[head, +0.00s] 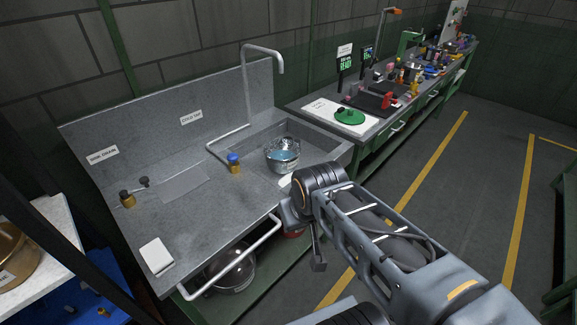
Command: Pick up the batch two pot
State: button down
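Three pots are in view, and I cannot read their labels, so I cannot tell which is the batch two pot. A shiny metal pot (283,152) with bluish contents sits in the sink basin at the right end of the grey counter. A second metal pot (232,268) with a pale label is under the counter, behind the front rail. A brass pot (14,256) with a white label stands on a pale shelf at the left edge. My gripper (318,263) appears only as a dark part below my arm, in front of the counter. Its fingers are not clear.
A light front rail (232,262) juts out. A cluttered workbench (385,125) stands behind. The floor at right is clear.

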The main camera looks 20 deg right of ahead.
aim_at(282, 155)
jog(key=u, duration=0.05)
jog(key=k, duration=0.3)
jog(key=z, duration=1.05)
jog(key=i, duration=0.7)
jog(key=u, duration=0.85)
